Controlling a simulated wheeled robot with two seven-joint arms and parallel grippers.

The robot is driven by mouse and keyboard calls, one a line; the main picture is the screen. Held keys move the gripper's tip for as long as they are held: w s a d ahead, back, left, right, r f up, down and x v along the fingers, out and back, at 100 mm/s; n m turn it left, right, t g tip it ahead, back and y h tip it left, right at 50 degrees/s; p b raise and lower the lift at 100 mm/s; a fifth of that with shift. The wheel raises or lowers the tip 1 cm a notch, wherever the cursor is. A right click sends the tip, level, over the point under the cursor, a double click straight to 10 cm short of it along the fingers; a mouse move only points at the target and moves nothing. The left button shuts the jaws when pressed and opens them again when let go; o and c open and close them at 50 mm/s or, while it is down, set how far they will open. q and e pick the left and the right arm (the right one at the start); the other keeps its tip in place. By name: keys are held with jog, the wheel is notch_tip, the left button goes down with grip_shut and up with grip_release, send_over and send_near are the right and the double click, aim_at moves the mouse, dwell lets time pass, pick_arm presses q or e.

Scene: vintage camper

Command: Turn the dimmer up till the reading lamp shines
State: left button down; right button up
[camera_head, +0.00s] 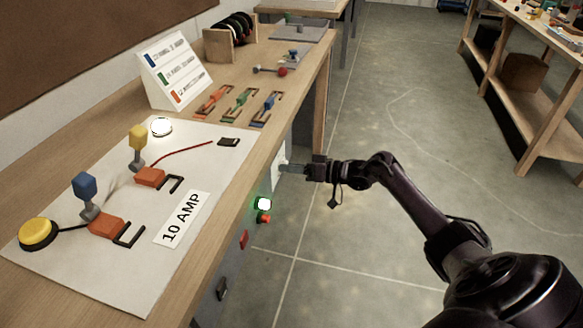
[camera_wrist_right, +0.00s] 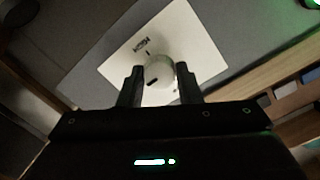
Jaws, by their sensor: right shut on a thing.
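A white dimmer plate (camera_head: 278,172) is on the side of the workbench. In the right wrist view the plate (camera_wrist_right: 203,52) bears dark lettering that looks like "HIGH". Its round pale knob (camera_wrist_right: 160,67) has a dark mark and sits between the fingers of my right gripper (camera_wrist_right: 159,88). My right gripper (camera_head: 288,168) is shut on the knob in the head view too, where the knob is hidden. A round white lamp (camera_head: 161,127) glows on the bench-top board; I cannot tell if it is the reading lamp. My left gripper is out of view.
A green-ringed light (camera_head: 264,204) is lit on the bench side, above a red button (camera_head: 263,218). The white board (camera_head: 130,285) holds a yellow button and coloured parts. A label stand (camera_head: 174,68) is behind it. Open floor (camera_head: 400,130) lies to the right.

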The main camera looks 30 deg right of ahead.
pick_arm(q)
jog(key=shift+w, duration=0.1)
pick_arm(e)
jog(key=o, duration=1)
jog(key=shift+c, duration=0.2)
jog(key=v, duration=0.7)
jog(key=shift+s+d, duration=0.3)
